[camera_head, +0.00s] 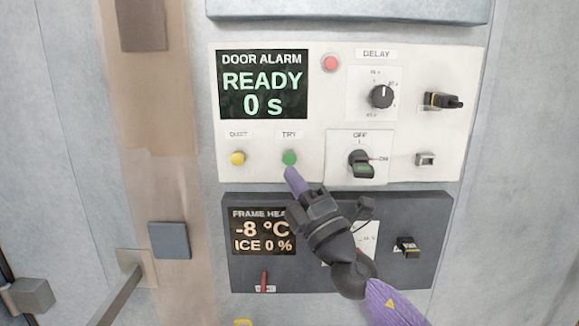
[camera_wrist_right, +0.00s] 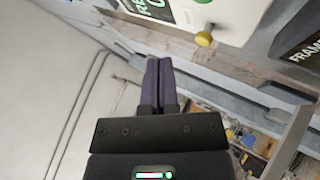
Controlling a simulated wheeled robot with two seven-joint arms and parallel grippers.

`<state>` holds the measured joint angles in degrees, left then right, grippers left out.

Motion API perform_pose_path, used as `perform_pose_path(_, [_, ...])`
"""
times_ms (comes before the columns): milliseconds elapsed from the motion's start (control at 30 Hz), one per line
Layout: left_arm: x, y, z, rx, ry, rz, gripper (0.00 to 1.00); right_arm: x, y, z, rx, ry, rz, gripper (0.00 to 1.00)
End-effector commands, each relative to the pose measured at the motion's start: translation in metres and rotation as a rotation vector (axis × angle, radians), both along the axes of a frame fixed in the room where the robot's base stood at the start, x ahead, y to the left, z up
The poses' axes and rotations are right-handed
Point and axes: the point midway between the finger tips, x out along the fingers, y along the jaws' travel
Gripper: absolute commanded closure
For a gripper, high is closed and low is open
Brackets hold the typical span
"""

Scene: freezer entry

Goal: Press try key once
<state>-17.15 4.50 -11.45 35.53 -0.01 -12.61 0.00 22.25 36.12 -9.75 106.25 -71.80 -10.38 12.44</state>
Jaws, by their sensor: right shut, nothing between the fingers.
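The green TRY key (camera_head: 289,158) is a round button on the white door alarm panel (camera_head: 330,110), under the label TRY. The alarm display (camera_head: 263,84) reads READY 0 s. My right gripper (camera_head: 290,172) is shut and empty, its purple fingertips just below the green key in the head view. I cannot tell whether they touch it. In the right wrist view the shut purple fingers (camera_wrist_right: 158,75) point toward the panel's lower edge, and the yellow QUIET key (camera_wrist_right: 204,39) stands out to their right. My left gripper is not in view.
The yellow key (camera_head: 238,158) is left of the green one. A red lamp (camera_head: 330,62), a delay dial (camera_head: 381,96) and an OFF/ON switch (camera_head: 361,163) share the panel. The dark frame heater panel (camera_head: 420,215) is below. A door handle (camera_head: 125,285) is at lower left.

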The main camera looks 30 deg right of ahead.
Motion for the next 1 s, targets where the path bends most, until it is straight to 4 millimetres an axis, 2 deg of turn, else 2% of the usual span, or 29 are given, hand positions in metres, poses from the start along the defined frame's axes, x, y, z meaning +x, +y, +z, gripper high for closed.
perform_pose_path(33, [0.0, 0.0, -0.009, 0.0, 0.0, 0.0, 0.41, 0.007, -0.004, -0.003, 0.0, -0.002, -0.001, 1.0])
perform_pose_path(200, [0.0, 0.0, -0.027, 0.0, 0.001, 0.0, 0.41, 0.028, -0.014, -0.005, 0.001, -0.002, -0.001, 1.0])
perform_pose_path(400, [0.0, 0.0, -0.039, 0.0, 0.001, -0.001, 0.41, 0.043, -0.021, -0.003, 0.001, 0.0, 0.0, 1.0])
perform_pose_path(1000, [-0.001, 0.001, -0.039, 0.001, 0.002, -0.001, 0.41, 0.046, -0.022, 0.0, 0.001, 0.0, 0.001, 1.0])
